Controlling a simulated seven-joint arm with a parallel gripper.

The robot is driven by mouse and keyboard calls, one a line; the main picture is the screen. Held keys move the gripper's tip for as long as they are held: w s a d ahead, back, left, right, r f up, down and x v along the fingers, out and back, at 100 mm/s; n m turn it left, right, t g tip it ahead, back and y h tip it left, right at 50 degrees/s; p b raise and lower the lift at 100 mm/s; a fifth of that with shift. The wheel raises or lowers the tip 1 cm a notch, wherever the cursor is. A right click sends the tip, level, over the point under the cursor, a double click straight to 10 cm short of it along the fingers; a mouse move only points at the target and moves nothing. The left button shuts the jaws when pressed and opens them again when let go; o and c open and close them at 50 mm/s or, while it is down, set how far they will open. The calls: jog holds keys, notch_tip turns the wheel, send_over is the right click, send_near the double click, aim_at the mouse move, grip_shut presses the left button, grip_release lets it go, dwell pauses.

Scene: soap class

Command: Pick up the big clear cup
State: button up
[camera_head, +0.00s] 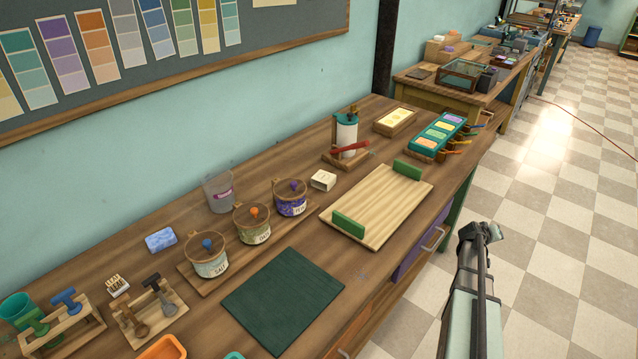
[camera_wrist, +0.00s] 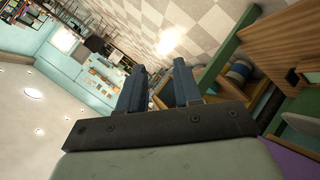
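The big clear cup (camera_head: 219,190) stands upright at the back of the wooden workbench, near the wall. My gripper (camera_head: 484,231) is at the right, out over the floor beyond the bench's front edge, well apart from the cup. In the wrist view my gripper (camera_wrist: 158,68) shows two dark fingers with a gap between them and nothing held. The cup does not show in the wrist view.
Three labelled lidded jars (camera_head: 252,223) stand close in front of the cup on a wooden board. A blue sponge-like block (camera_head: 161,240) lies to its left and a small white block (camera_head: 323,180) to the right. A green mat (camera_head: 283,301) and wooden tray (camera_head: 377,207) lie nearer the front edge.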

jog(key=w+a+r+n+t, duration=0.1)
jog(key=w+a+r+t, duration=0.1)
jog(key=w+a+r, duration=0.8)
jog(key=w+a+r+n+t, duration=0.1)
jog(key=w+a+r+t, duration=0.1)
jog(key=w+a+r, duration=0.85)
jog(key=s+a+y, duration=0.1)
jog(key=a, duration=0.5)
jog(key=s+a+n+y, duration=0.1)
jog(key=a+y, duration=0.1)
jog(key=a, duration=0.5)
jog(key=s+a+y, duration=0.1)
jog(key=a, duration=0.5)
jog(key=shift+a+r+n+g, duration=0.15)
jog(key=shift+r+n+g, duration=0.25)
jog(key=w+a+r+n+g+y, duration=0.1)
jog(key=a+r+n+g+y, duration=0.15)
jog(key=a, duration=1.15)
jog(key=n+g+y, duration=0.4)
jog(key=n+g, duration=0.1)
jog(key=n, duration=0.7)
send_near(215, 200)
jog(key=shift+h, duration=0.25)
jog(key=f, duration=0.7)
jog(key=shift+w+a+f, duration=0.15)
jog(key=shift+w+f, duration=0.2)
jog(key=shift+w, duration=0.05)
